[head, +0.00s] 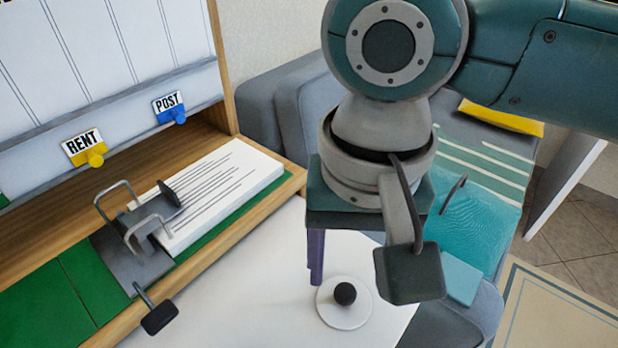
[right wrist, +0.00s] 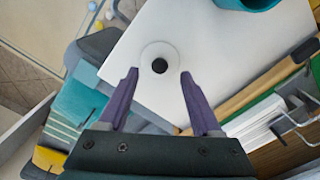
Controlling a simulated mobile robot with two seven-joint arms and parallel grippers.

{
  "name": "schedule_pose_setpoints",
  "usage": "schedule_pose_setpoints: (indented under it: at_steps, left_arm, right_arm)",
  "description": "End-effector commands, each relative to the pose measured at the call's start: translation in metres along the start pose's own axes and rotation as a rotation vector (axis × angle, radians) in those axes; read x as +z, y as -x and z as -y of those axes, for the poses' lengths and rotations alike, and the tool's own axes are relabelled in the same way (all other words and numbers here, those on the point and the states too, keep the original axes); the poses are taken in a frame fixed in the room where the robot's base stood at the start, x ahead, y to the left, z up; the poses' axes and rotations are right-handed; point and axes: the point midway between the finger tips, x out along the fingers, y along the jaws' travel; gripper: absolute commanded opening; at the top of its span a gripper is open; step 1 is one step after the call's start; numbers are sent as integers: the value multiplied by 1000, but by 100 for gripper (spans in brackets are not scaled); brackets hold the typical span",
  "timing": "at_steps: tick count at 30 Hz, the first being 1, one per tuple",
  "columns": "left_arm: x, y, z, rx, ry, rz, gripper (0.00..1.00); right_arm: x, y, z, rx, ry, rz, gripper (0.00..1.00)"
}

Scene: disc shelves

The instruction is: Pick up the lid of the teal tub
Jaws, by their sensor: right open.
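The lid is a round white disc (head: 330,319) with a black ball knob (head: 345,293), lying flat on the white tabletop (head: 250,300). In the right wrist view the knob (right wrist: 160,66) shows in front of the gap between my fingertips. Part of a teal round tub (right wrist: 248,3) is cut off by the top edge there, apart from the lid. My right gripper (head: 316,272) has purple fingers pointing down and is above the lid. It is open and empty in the right wrist view (right wrist: 159,73). One finger is hidden in the head view. My left gripper is not in view.
A wooden shelf unit (head: 225,245) with RENT (head: 83,146) and POST (head: 168,107) tags stands at the left. It holds a white paper stack (head: 235,180) and a grey wire-handled holder (head: 125,255). Teal striped items (head: 480,215) lie at the right. The tabletop around the lid is clear.

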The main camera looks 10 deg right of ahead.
Motion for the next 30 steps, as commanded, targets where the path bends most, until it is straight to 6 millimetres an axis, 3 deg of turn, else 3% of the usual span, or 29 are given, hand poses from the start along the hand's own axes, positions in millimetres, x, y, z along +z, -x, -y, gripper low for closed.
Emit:
schedule_pose_setpoints:
  at_steps: [3,7,17,30]
  left_arm:
    - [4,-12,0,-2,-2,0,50]
    - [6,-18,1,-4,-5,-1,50]
    - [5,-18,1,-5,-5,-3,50]
    - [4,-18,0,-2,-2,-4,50]
  right_arm:
    - [-5,-24,0,2,0,1,66]
    - [-6,-41,0,2,1,1,66]
    - [-6,-46,0,0,2,-1,65]
    - [-6,-45,0,0,2,-1,15]
